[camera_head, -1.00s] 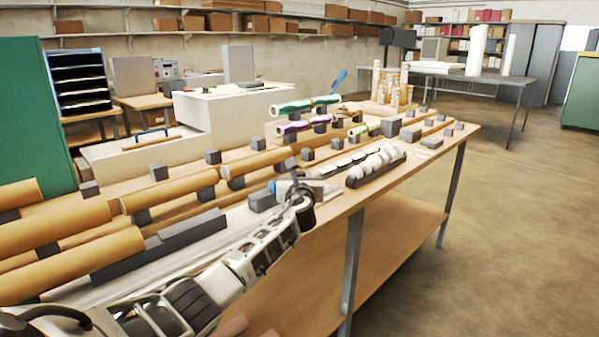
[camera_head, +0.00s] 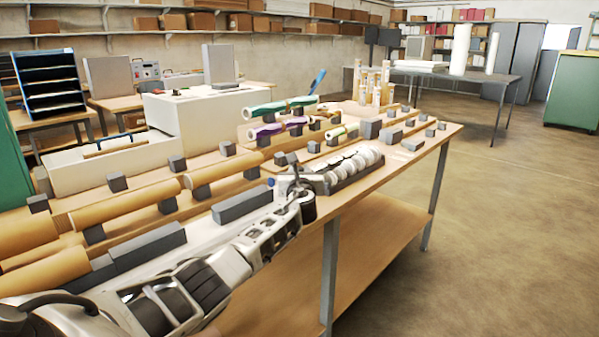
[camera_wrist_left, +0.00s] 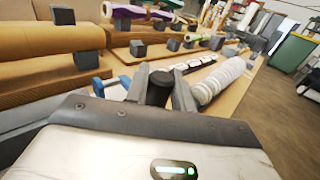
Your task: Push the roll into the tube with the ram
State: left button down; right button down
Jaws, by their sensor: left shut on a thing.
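My left gripper (camera_head: 292,184) is over the front part of the long table. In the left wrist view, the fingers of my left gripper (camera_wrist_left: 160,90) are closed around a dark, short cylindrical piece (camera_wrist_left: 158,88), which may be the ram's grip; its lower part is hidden. Long brown tubes (camera_head: 125,203) lie in a row on dark blocks to the left; they also show in the left wrist view (camera_wrist_left: 45,42). Wrapped rolls in green (camera_head: 264,110) and purple (camera_head: 264,132) lie on blocks farther back. I cannot tell which roll or tube is the task's. My right gripper is out of view.
Dark blocks (camera_head: 242,205) stand near my forearm. A white machine (camera_head: 205,122) stands behind. The floor (camera_head: 500,230) at right is clear.

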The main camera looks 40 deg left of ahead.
pick_arm(q)
jog(key=c, duration=1.4)
grip_release()
jog(key=shift+w+d+r, duration=0.1)
jog(key=shift+r, duration=0.05)
jog(key=shift+o, duration=1)
jog(key=shift+w, duration=0.15)
jog(key=p+v, duration=0.2)
jog(key=v, duration=1.4)
